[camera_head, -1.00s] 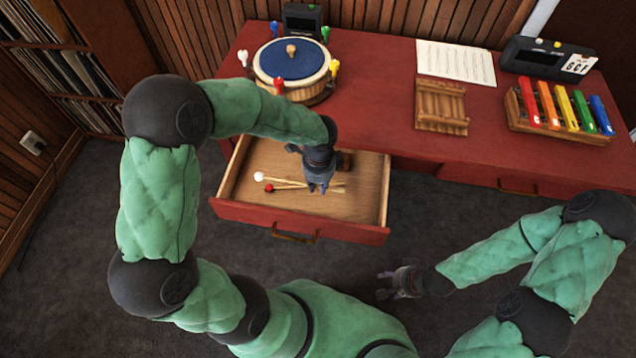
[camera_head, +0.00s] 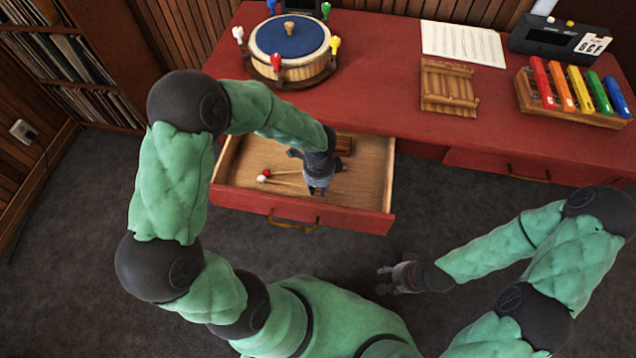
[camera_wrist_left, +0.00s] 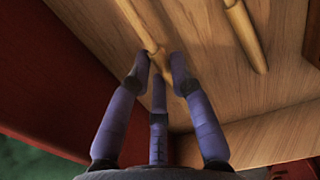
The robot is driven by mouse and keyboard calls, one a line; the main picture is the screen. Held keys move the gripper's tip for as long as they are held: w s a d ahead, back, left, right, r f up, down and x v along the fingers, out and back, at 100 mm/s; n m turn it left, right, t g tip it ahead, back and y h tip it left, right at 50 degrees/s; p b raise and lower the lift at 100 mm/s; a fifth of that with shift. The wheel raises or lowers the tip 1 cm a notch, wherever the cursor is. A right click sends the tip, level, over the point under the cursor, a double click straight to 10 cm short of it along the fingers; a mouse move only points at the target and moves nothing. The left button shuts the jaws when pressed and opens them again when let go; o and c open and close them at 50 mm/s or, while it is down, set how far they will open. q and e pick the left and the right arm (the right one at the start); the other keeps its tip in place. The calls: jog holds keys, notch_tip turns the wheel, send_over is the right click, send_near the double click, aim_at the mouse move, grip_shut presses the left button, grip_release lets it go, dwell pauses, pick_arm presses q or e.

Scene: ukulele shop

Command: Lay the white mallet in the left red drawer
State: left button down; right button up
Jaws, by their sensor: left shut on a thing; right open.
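The left red drawer (camera_head: 352,216) is pulled open and shows a pale wooden inside. My left gripper (camera_head: 317,188) points down inside it, shut on the stick of the white mallet. The white mallet's head (camera_head: 261,179) is over the drawer's left part, close to the head of a red mallet (camera_head: 267,173). In the left wrist view the fingers close on one stick (camera_wrist_left: 139,20), and a second stick (camera_wrist_left: 245,36) lies to the right. Whether the held mallet touches the drawer floor, I cannot tell. My right gripper (camera_head: 384,282) is open and empty over the floor.
On the red desk (camera_head: 380,90) stand a blue-topped drum (camera_head: 290,36) with coloured pegs, a wooden slatted piece (camera_head: 448,87), sheet music (camera_head: 462,42), a coloured xylophone (camera_head: 575,92) and a dark device (camera_head: 553,42).

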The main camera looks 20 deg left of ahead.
pick_arm(q)
jog(key=shift+f, duration=0.45)
jog(key=c, duration=1)
grip_release()
jog(key=shift+c, duration=0.2)
jog(key=shift+r, duration=0.1)
notch_tip(320, 180, up, 12)
jog(key=shift+d, duration=0.15)
